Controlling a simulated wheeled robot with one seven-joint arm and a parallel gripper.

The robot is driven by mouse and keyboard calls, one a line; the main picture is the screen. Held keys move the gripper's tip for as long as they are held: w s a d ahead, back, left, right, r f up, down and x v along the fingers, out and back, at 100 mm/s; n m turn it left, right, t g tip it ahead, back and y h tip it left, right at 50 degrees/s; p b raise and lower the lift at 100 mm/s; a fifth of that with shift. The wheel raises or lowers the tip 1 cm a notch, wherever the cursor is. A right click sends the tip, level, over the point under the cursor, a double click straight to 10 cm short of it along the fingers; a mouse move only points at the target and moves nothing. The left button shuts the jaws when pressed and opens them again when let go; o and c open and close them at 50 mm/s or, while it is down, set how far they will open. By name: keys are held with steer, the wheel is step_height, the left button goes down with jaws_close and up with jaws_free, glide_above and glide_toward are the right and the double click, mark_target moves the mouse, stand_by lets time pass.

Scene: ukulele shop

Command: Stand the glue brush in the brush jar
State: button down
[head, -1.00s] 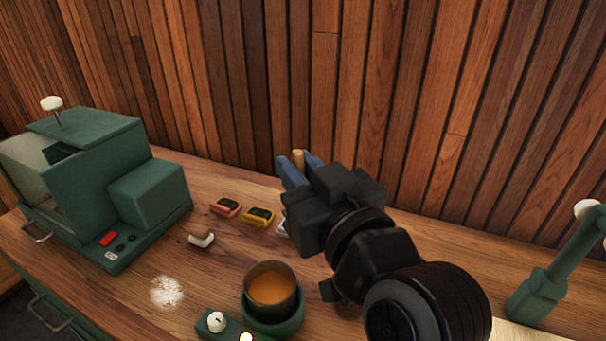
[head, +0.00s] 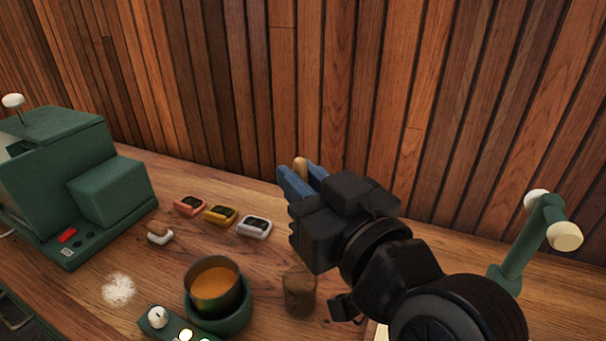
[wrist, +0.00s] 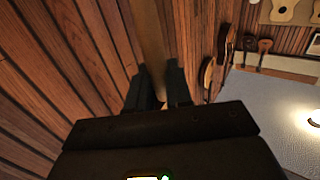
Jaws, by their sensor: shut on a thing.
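My gripper (head: 302,180) is shut on the glue brush, with its blue fingers on either side of the handle. The rounded wooden tip of the glue brush (head: 300,163) sticks up above the fingers in the head view. Its pale wooden handle (wrist: 149,40) also shows between the dark fingers in the wrist view. The brush's lower end is hidden by my gripper. A brown, see-through jar (head: 299,292), which looks like the brush jar, stands on the bench below and close to my gripper. My gripper is above the bench, apart from the jar.
A pot of amber glue (head: 214,287) sits in a green warmer (head: 235,317) left of the jar. Three small tins, the white one (head: 254,226) nearest my gripper, lie behind. A green machine (head: 75,185) stands left, a green lamp (head: 520,245) right. A slatted wall rises behind.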

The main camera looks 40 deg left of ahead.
steer(key=shift+f+b, duration=3.55)
steer(key=shift+f, duration=1.05)
steer(key=c, duration=1)
jaws_free()
steer(key=shift+o, duration=0.2)
steer(key=b+v, duration=0.1)
steer(key=v, duration=0.6)
steer(key=shift+s+d, duration=0.25)
steer(key=shift+d, duration=0.1)
